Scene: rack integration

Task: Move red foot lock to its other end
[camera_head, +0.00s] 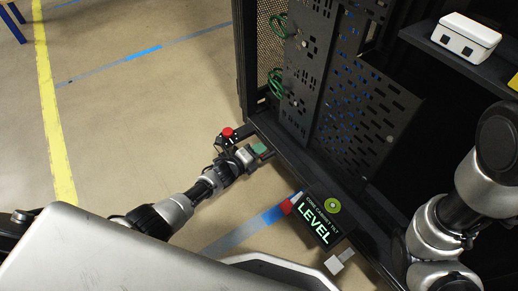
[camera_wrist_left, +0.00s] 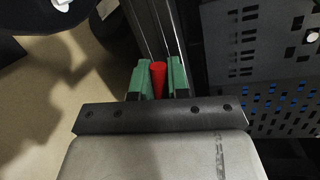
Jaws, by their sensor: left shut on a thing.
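The red foot lock (camera_wrist_left: 158,78) shows in the left wrist view as a short red upright piece between two green finger pads. My left gripper (camera_wrist_left: 159,82) is shut on it, with a pad on each side. In the head view my left gripper (camera_head: 261,150) is low beside the lower front edge of the black rack (camera_head: 290,155). The red piece between its pads is hidden there. My right arm is at the right of the head view, and its gripper is out of view.
A red round knob (camera_head: 227,132) stands just beyond my left gripper. A display reading LEVEL (camera_head: 318,222) sits at the rack's base, with a small red part (camera_head: 287,206) at its left. A white box (camera_head: 466,37) lies on the upper right shelf. Open floor (camera_head: 150,110) lies left.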

